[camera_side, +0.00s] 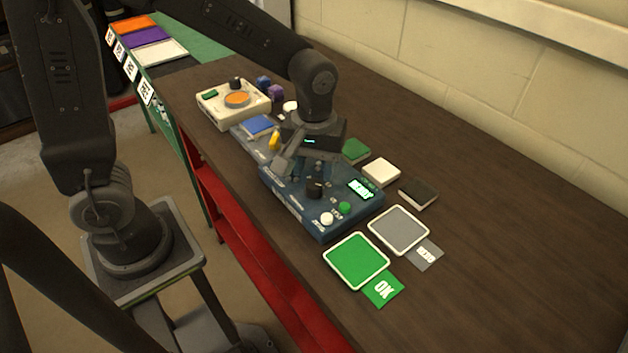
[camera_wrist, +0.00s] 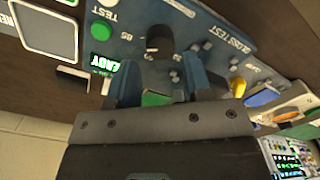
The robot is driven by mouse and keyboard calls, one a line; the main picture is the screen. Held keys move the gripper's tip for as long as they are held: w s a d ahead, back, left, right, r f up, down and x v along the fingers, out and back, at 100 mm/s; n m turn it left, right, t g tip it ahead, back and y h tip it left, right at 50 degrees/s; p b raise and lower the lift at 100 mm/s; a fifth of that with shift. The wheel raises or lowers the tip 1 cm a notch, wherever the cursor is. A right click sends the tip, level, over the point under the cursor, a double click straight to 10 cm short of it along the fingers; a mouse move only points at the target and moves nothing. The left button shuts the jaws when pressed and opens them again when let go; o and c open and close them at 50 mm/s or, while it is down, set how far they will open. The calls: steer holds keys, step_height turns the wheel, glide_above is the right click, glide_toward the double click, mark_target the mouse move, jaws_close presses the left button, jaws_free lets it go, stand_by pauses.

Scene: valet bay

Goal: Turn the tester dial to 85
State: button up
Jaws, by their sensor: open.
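The blue tester (camera_side: 290,205) sits on the brown bench, with a black dial (camera_side: 315,188) on its top. In the wrist view the dial (camera_wrist: 160,38) stands just beyond my fingertips, near a printed "85" (camera_wrist: 126,37). Which mark the dial points to cannot be told. A lit green display (camera_wrist: 103,64) appears to read "READY"; it also shows in the side view (camera_side: 361,188). My gripper (camera_side: 303,167) is over the tester's back part, tilted. In the wrist view my gripper (camera_wrist: 162,62) is open, its blue fingers apart with nothing held between them.
A green "OK" pad (camera_side: 356,260) and grey pad (camera_side: 398,230) lie in front. White (camera_side: 381,172), black (camera_side: 418,194) and green (camera_side: 355,151) blocks lie right. A cream device (camera_side: 215,108) stands behind.

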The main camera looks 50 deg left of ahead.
mark_target(314, 184)
steer(key=shift+f, duration=2.15)
